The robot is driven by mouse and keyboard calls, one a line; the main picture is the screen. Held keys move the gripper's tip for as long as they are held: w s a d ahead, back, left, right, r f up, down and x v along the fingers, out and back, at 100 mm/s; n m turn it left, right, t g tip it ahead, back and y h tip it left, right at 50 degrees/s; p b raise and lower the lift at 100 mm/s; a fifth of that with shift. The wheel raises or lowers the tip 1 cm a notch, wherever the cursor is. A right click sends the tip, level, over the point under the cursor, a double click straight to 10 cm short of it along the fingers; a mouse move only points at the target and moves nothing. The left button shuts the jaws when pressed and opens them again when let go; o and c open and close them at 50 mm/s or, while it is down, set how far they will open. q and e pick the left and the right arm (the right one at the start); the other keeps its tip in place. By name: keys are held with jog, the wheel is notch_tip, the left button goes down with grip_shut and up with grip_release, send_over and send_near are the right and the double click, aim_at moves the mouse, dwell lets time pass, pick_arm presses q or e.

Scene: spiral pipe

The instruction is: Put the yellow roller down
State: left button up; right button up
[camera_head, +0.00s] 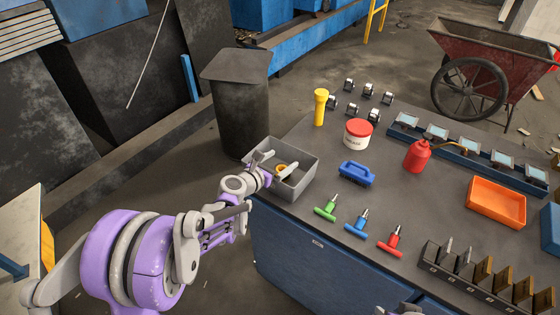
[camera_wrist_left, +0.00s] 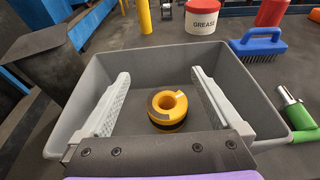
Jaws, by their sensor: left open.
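The yellow roller (camera_wrist_left: 168,108) is a thick orange-yellow ring with a dark underside. It sits on the floor of a grey open bin (camera_wrist_left: 72,112), hole facing up. In the head view the roller (camera_head: 281,170) shows small and partly covered inside the bin (camera_head: 302,186). My left gripper (camera_wrist_left: 160,74) is open, its two pale fingers reaching over the bin. The roller lies between and below the fingers, with a gap on both sides. In the head view my left gripper (camera_head: 277,166) is at the bin. Only a bit of my right arm shows at the bottom edge.
The bin stands at the table's left corner, near a dark waste bin (camera_head: 240,110). A blue brush (camera_head: 356,173), a grease tub (camera_head: 357,133), a yellow cylinder (camera_head: 320,107) and a green-handled tool (camera_head: 326,211) stand or lie nearby. An orange tray (camera_head: 496,202) is farther right.

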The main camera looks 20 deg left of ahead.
pick_arm(q)
jog(key=shift+s+a+r+p, duration=0.15)
jog(key=shift+r+p, duration=0.15)
jog(key=shift+r, duration=0.15)
jog(key=shift+s+r+p, duration=0.15)
jog(key=shift+r+p, duration=0.1)
jog(key=shift+r, duration=0.15)
jog(key=v, duration=1.1)
jog(key=s+d+f+m+g+y, duration=0.1)
jog(key=s+d+f+m+g, duration=0.2)
jog(key=s+m, duration=0.5)
jog(key=s+d+f+m+g, duration=0.1)
jog(key=s+d+m+g, duration=0.2)
jog(key=s+d+m, duration=0.5)
jog(key=s+a+f+m+g+y, duration=0.2)
jog(key=s+a+m, duration=0.5)
jog(key=m, duration=0.8)
jog(key=s+f+y+b, duration=0.1)
jog(key=s+y, duration=0.1)
jog(key=s, duration=0.1)
jog(key=shift+m+g, duration=0.3)
jog(key=shift+m, duration=0.1)
jog(key=shift+a+f, duration=0.1)
